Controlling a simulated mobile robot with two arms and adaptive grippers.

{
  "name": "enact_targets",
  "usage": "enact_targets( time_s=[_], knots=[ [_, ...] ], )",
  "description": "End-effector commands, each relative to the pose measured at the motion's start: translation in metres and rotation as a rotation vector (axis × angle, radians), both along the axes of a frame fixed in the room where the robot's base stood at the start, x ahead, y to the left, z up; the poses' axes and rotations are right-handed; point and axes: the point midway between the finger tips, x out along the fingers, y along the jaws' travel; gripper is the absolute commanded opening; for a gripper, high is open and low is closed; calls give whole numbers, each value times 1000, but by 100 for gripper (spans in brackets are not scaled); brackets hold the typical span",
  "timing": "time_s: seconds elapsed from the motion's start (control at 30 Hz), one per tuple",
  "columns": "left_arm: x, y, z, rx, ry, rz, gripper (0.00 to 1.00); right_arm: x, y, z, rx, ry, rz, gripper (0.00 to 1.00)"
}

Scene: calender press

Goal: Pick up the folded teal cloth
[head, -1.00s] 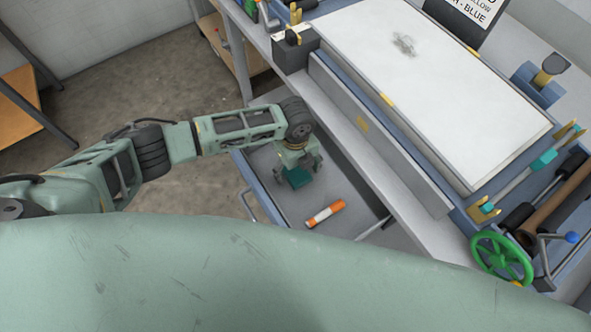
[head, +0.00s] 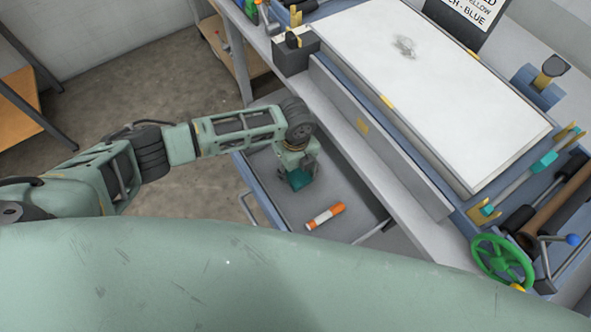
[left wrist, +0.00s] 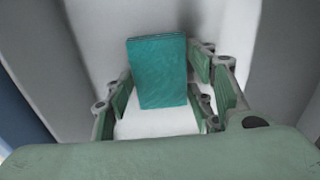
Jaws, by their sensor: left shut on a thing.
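The folded teal cloth (head: 299,180) lies in the open drawer (head: 262,190), toward its left end in the head view. It is a small thick rectangle. My left gripper (head: 300,175) reaches down into the drawer and is shut on the cloth. In the left wrist view the cloth (left wrist: 158,72) stands out between the two fingers of the left gripper (left wrist: 160,100). The gripper partly hides the cloth in the head view. My right gripper is not in view.
An orange and white tube (head: 325,216) lies in the drawer, right of the cloth. The press bed (head: 430,90) and counter edge stand over the drawer's far side. A green handwheel (head: 501,259) is at the right. The drawer floor between cloth and tube is clear.

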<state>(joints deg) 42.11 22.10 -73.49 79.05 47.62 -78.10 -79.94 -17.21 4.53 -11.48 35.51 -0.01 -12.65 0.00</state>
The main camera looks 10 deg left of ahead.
Motion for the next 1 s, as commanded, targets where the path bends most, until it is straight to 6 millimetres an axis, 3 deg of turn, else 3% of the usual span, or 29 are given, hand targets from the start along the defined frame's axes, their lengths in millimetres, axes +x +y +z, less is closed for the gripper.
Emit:
enact_targets(
  time_s=[0.23,0.67,1.0],
  knots=[
    [2,0,33,-1,-6,-1,28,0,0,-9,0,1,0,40],
    [-55,-71,88,-4,-4,-4,28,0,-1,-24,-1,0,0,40],
    [-73,-90,105,1,-1,1,28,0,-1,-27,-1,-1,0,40]
  ],
)
